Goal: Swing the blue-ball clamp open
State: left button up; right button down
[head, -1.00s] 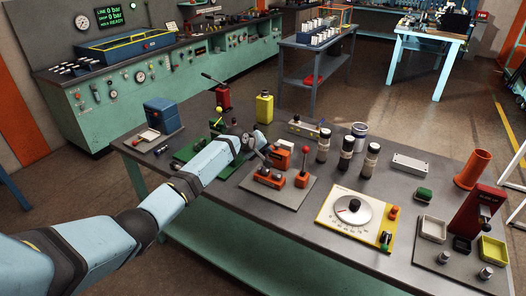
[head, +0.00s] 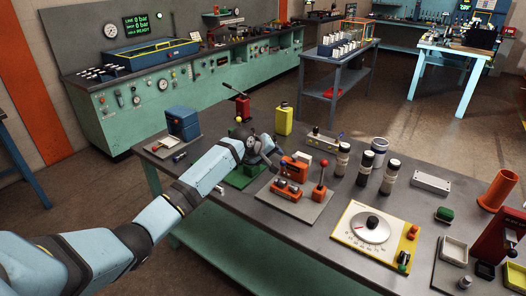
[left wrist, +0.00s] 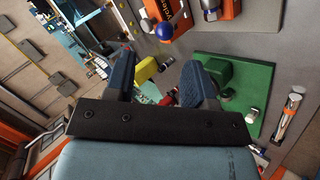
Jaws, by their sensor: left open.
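In the left wrist view a blue ball (left wrist: 165,31) shows near the top. An orange part (left wrist: 172,10) is right behind it, at the edge of a grey plate. My left gripper (head: 264,149) is just left of the orange blocks. In the left wrist view its two fingers (left wrist: 160,80) are apart with nothing clearly held, and the blue ball is beyond them. My right gripper is not in view.
A green fixture (left wrist: 262,78) is close by the right finger. A yellow block (head: 284,121) and a red lever unit (head: 242,107) stand behind the gripper. Several dark-and-white jars (head: 365,167) and a yellow dial panel (head: 350,242) are to the right.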

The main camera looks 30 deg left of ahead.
pick_arm(q)
jog(key=v, duration=0.6)
jog(key=shift+s+r, duration=0.2)
jog(key=shift+r, duration=0.05)
jog(key=shift+f, duration=0.1)
jog(key=s+d+f+m, duration=0.3)
jog(key=s+d+f, duration=0.3)
jog(key=s+f, duration=0.3)
jog(key=s+d+f+m, duration=0.3)
jog(key=s+d+f, duration=0.3)
jog(key=f, duration=0.4)
jog(key=s+d+f+m+t+p, duration=0.1)
jog(key=s+d+f+m, duration=0.1)
jog(key=s, duration=1)
jog(key=s+d+f+m+t, duration=0.1)
jog(key=s+d+m, duration=0.3)
jog(key=s, duration=0.9)
jog(key=shift+s+d+f+p, duration=0.3)
jog(key=shift+d+f, duration=0.4)
jog(key=shift+d, duration=0.45)
